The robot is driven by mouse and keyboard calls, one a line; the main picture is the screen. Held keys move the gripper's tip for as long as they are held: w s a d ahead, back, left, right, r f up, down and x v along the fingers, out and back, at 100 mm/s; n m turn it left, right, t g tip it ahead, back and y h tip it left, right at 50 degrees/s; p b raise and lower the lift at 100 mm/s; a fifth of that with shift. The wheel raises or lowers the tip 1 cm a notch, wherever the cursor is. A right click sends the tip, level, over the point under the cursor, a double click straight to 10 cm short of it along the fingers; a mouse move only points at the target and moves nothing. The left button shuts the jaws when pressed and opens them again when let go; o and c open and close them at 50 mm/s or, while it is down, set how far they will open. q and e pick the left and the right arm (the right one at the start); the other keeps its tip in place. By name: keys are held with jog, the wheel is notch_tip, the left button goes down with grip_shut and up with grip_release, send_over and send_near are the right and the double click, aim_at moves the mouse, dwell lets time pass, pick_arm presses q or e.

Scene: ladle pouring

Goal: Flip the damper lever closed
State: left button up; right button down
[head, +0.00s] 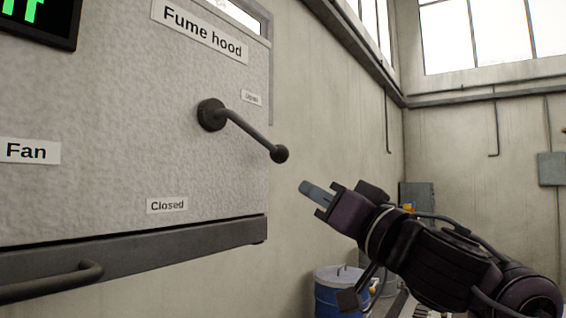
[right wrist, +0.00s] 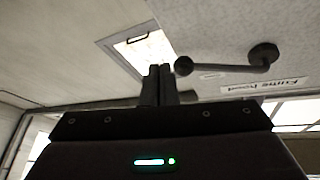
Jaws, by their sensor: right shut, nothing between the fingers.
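The damper lever (head: 247,130) is a dark rod with a ball knob, on a round pivot on the fume hood panel. In the head view it slants down and right from its pivot, between the small upper label (head: 251,98) and the "Closed" label (head: 167,205). My right gripper (head: 312,191) is shut and empty, below and right of the knob, with a gap between them. In the right wrist view the shut fingers (right wrist: 160,84) appear just left of the knob of the lever (right wrist: 225,68). My left gripper is not in view.
The panel carries a "Fume hood" sign (head: 199,30), a "Fan" label (head: 28,151) and a green-lit display (head: 35,20). A dark ledge with a handle (head: 60,280) runs below. A blue drum (head: 338,293) stands on the floor behind my right arm.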

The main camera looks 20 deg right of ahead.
aim_at(251, 134)
jog(key=s+r+y, duration=0.2)
jog(key=s+r, duration=0.4)
jog(key=r, duration=0.1)
jog(key=shift+s+d+n, duration=0.3)
jog(key=shift+s+n, duration=0.1)
jog(key=shift+w+r, duration=0.1)
jog(key=r+p+x, duration=0.1)
jog(key=p+x, duration=0.5)
jog(key=x, duration=0.4)
jog(key=f, duration=0.1)
jog(key=a+f, duration=0.1)
jog(key=f, duration=0.2)
jog(key=shift+s+a+f, duration=0.15)
jog(key=shift+s+a, duration=0.1)
jog(key=shift+a, duration=0.05)
